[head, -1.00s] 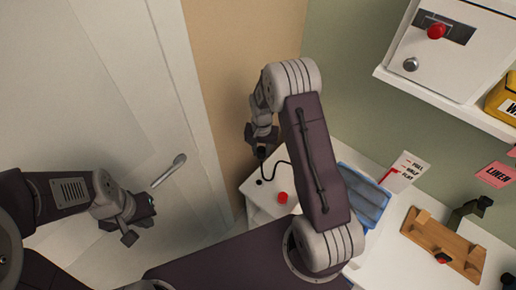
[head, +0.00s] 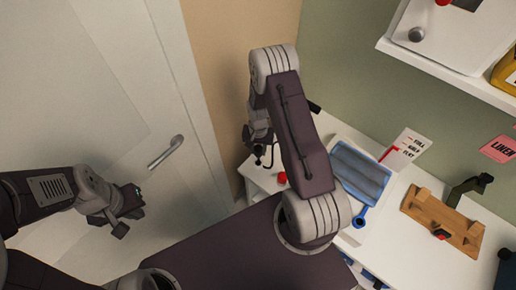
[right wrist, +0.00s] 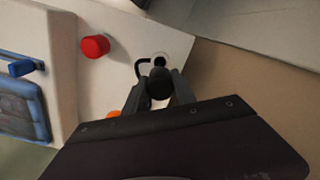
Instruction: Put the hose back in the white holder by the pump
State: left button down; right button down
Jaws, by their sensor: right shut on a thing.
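My right gripper (head: 258,152) is shut on the black end of the hose (right wrist: 159,84), over the white surface with the red button (head: 282,178). The thin black hose curves beside the fingers. In the right wrist view, a small white round piece with a dark opening (right wrist: 160,59), apparently the holder, lies just beyond the held end. Whether the end touches it or has entered it I cannot tell. The red button also shows in the right wrist view (right wrist: 95,46). My left gripper (head: 125,210) hangs empty near the door, its jaws unclear.
A wooden board (head: 440,222) lies further right. A white shelf (head: 430,62) juts from the wall above. The door handle (head: 166,152) is near my left gripper.

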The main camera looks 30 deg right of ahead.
aim_at(258, 155)
jog(key=shift+f+b, duration=1.65)
jog(key=shift+f, duration=0.8)
jog(key=shift+f+b, duration=1.05)
jog(key=shift+f, duration=0.4)
jog(key=c, duration=0.9)
grip_release()
jog(key=shift+c, duration=0.2)
notch_tip(258, 155, up, 9)
jog(key=shift+r, duration=0.1)
